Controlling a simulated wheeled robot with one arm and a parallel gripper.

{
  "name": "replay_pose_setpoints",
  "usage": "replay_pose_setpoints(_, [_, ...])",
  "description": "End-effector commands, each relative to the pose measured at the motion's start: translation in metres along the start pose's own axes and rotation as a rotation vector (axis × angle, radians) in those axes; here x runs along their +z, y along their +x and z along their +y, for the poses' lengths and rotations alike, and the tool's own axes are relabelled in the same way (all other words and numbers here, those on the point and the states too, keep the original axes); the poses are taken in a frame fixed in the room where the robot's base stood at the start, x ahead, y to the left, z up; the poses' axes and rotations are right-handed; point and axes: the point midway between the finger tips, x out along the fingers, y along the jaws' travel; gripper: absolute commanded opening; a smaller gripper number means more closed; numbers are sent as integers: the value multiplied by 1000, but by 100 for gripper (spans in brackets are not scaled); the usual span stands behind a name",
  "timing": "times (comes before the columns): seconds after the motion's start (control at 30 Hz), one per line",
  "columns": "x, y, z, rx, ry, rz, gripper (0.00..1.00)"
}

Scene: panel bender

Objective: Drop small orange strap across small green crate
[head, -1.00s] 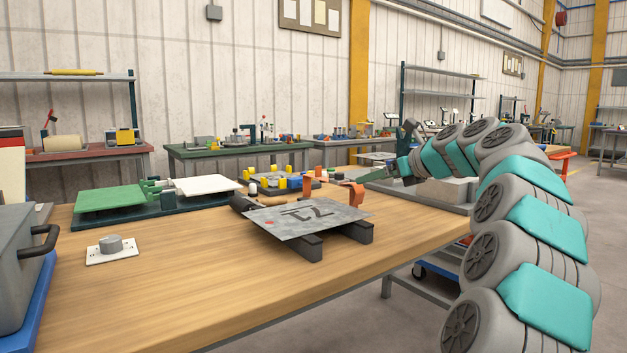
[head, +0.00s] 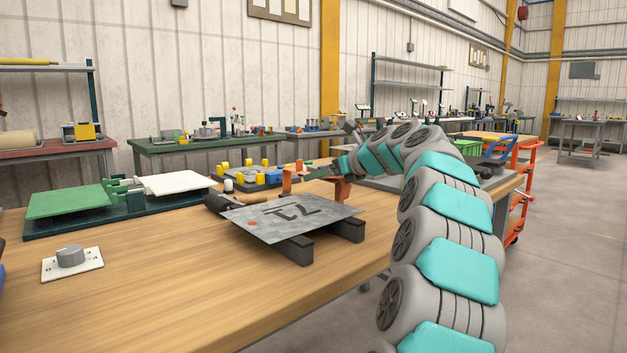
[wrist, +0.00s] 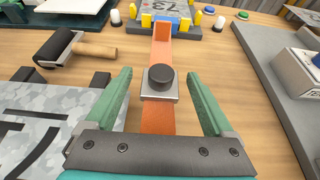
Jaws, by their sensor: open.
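The orange strap (wrist: 161,52) is a bent band with a grey plate and black knob at its middle; in the head view its upright ends (head: 341,189) show on the wooden bench. My gripper (wrist: 158,75) is open, with its green fingers on either side of the strap's middle and a gap on each side. In the head view my gripper (head: 318,169) is over the strap, partly merging with it. A small green crate (head: 468,147) is at the right, beyond my arm and near the orange cart; my arm partly covers that area.
A marked metal plate (head: 285,217) lies on dark bars in front of the strap. A black roller (wrist: 55,48) lies beside it. A grey slab (wrist: 270,85) lies right of the strap. An orange cart (head: 522,175) stands past the bench's right end, with open floor beyond.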

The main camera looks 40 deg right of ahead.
Motion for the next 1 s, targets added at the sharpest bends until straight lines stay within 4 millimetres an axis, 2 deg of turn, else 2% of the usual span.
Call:
replay_pose_setpoints(0.07, [-1,7,0,0,0,1,88])
replay_pose_setpoints(0.27, [0,7,0,-1,0,0,88])
replay_pose_setpoints(1.0, [0,6,0,-1,0,-1,4])
